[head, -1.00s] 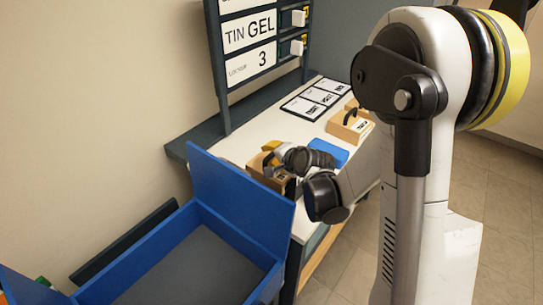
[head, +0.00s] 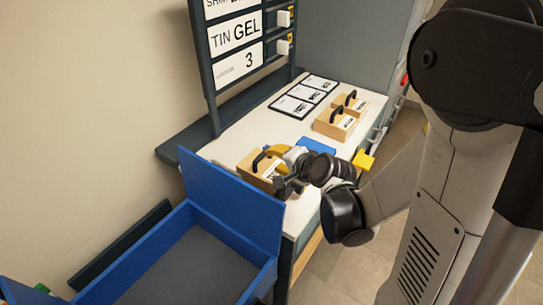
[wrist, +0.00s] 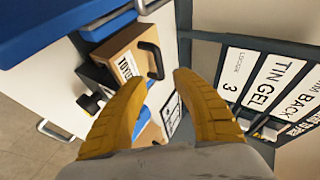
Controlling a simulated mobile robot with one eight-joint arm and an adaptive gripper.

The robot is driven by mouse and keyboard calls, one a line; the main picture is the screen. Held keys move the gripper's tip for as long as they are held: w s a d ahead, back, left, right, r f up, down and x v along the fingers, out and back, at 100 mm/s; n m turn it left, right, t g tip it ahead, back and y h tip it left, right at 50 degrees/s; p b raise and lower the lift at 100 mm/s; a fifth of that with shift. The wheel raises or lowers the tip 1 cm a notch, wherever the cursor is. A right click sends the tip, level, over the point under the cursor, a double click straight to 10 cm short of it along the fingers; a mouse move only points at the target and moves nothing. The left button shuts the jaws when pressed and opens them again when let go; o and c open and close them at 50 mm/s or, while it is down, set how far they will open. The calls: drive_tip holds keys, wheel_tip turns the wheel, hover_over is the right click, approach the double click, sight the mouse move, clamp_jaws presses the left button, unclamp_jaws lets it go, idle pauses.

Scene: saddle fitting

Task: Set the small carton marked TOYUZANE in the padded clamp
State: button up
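A brown carton (head: 254,181) with a black handle stands at the left end of the white table. In the wrist view this carton (wrist: 119,48) has a white label of which I read "TOYU"; the rest is cut off or blurred. My gripper (wrist: 160,78) is open, its two yellow fingers apart with nothing between them, near the black handle. In the head view my gripper (head: 276,152) is just above and beside the carton, covering part of it. Dark parts with black knobs (wrist: 92,102) sit beside the carton; I cannot tell whether they are the padded clamp.
Two similar handled cartons (head: 333,125) stand farther back. A blue pad (head: 316,146) lies between them and my gripper. A yellow block (head: 364,160) is at the table's right edge. A blue bin (head: 225,222) stands in front, and a sign board (head: 236,45) rises along the wall.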

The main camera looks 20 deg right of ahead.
drive_tip(key=s+a+r+n+g, duration=0.1)
drive_tip(key=s+r+n, duration=0.2)
drive_tip(key=s, duration=0.3)
drive_tip(key=s+r+n+g+h, duration=0.1)
drive_tip(key=s+r+n, duration=0.1)
drive_tip(key=s+n, duration=0.3)
drive_tip(key=s+a+r+n+g+h, duration=0.1)
drive_tip(key=s+r+n+g, duration=0.1)
drive_tip(key=s, duration=0.6)
drive_tip(key=r+n, duration=0.1)
drive_tip(key=n, duration=0.1)
drive_tip(key=shift+a+r+n, duration=0.35)
drive_tip(key=shift+n, duration=0.05)
